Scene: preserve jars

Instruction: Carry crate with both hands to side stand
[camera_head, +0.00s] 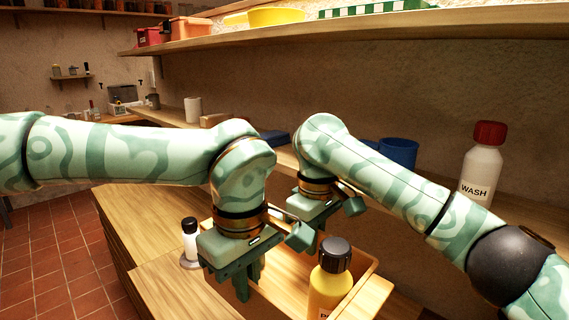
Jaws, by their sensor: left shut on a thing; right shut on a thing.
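A light wooden crate (366,299) is low in the middle of the view, partly hidden behind my arms. A yellow bottle (328,290) with a black cap stands upright in it. My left gripper (242,284) points down at the crate's left side and is shut on the crate. My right gripper (312,246) is further back, shut on the crate's far side; its fingers are partly hidden. Whether the crate touches the surface below is hidden. I cannot tell which surface is the side stand.
A white bottle with a black cap (190,240) stands on the wooden surface (160,285) left of the crate. A white WASH bottle (482,165) with a red cap and a blue container (398,152) stand at the right. A shelf (420,30) overhangs the back. Tiled floor (50,270) is clear at left.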

